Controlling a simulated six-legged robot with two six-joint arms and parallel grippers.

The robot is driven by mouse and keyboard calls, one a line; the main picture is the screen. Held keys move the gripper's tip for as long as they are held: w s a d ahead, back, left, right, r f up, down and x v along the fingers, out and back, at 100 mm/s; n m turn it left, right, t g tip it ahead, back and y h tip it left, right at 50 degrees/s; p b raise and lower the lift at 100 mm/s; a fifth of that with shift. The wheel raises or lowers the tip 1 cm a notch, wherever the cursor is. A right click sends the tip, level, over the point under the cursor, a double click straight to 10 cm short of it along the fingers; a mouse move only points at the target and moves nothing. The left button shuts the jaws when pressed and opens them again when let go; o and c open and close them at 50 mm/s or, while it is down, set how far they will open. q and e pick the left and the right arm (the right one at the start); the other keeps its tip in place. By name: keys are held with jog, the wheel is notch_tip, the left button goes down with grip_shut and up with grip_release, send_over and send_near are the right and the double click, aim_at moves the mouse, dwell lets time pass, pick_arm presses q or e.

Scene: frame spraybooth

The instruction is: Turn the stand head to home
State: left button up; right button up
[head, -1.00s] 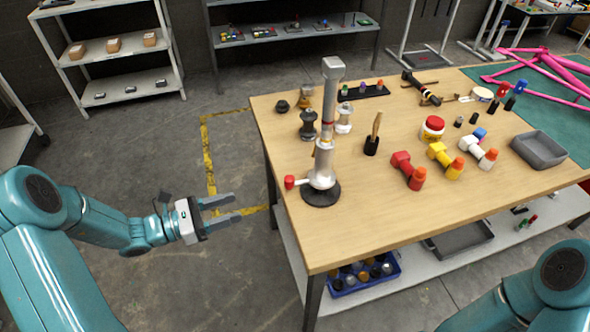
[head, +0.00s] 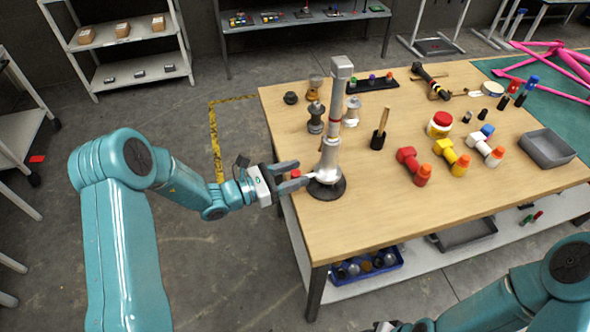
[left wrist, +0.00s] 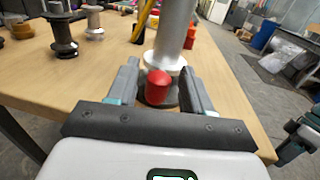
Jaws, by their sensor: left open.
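The stand (head: 330,150) is a silver upright column on a round black base near the table's left edge. A bar with a red knob (head: 296,173) sticks out low on its left side. My left gripper (head: 300,174) is open at the knob, with one finger on each side of it. In the left wrist view the red knob (left wrist: 160,86) sits between the two grey fingers, with visible gaps beside it. The silver column (left wrist: 175,35) rises right behind it. The fingers of my right gripper are out of view; only my right arm shows at the lower right.
Dark and silver spools (head: 315,118) stand behind the stand. A brush in a black holder (head: 378,138) and red and yellow tools (head: 412,165) are to its right. A grey tray (head: 545,148) lies farther right. The wooden tabletop (head: 370,215) is clear in front.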

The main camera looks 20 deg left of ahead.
pick_arm(q)
jog(key=shift+w+d+f, duration=0.1)
jog(key=shift+w+d, duration=0.2)
jog(key=shift+w, duration=0.1)
jog(key=shift+s, duration=0.1)
jog(key=shift+s+a, duration=0.1)
grip_shut()
jog(key=shift+a, duration=0.1)
